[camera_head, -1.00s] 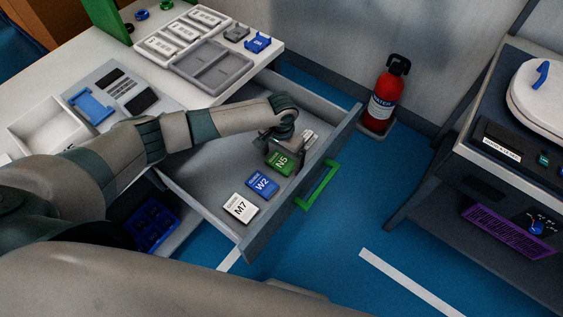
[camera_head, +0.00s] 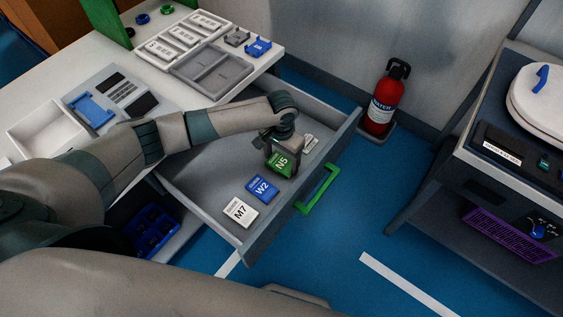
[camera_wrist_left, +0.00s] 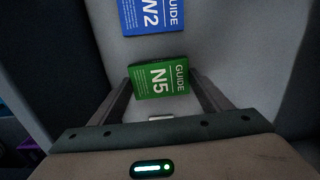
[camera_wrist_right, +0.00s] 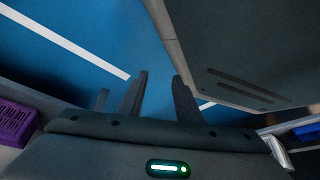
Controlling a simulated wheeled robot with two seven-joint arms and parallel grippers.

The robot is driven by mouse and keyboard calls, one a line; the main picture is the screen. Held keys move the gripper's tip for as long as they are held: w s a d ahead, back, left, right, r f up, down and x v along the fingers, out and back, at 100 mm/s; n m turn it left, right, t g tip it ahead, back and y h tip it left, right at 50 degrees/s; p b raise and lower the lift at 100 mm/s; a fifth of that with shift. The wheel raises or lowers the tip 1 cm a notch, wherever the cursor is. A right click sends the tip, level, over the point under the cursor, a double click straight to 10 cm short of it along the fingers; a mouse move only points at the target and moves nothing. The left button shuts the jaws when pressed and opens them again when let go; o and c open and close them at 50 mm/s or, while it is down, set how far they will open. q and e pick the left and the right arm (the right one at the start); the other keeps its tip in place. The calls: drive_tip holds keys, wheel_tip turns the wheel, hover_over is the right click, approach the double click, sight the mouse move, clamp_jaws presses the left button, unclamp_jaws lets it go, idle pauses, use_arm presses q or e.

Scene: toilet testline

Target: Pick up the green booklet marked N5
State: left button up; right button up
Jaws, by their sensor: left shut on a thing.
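In the left wrist view the N5 booklet (camera_wrist_left: 160,80) sits between the two fingers (camera_wrist_left: 163,88), one at each side. I cannot tell whether it is clear of the drawer floor. My right gripper (camera_wrist_right: 160,85) is open and empty above the blue floor; it is not seen in the head view.
A blue W2 booklet (camera_head: 262,188) and a white M7 booklet (camera_head: 240,212) lie nearer in the drawer. A small pale piece (camera_head: 310,144) lies beyond N5. The drawer front has a green handle (camera_head: 318,190). A red extinguisher (camera_head: 383,100) stands behind.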

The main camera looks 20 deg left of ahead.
sight(282, 163)
use_arm(q)
wheel_tip(282, 163, up, 8)
drive_tip(key=shift+b, duration=0.35)
drive_tip(key=shift+r, duration=0.1)
use_arm(e)
drive_tip(key=w, duration=0.2)
drive_tip(key=a+r, duration=0.1)
drive_tip(key=shift+w+t, duration=0.4)
drive_tip(key=shift+s+f, duration=0.1)
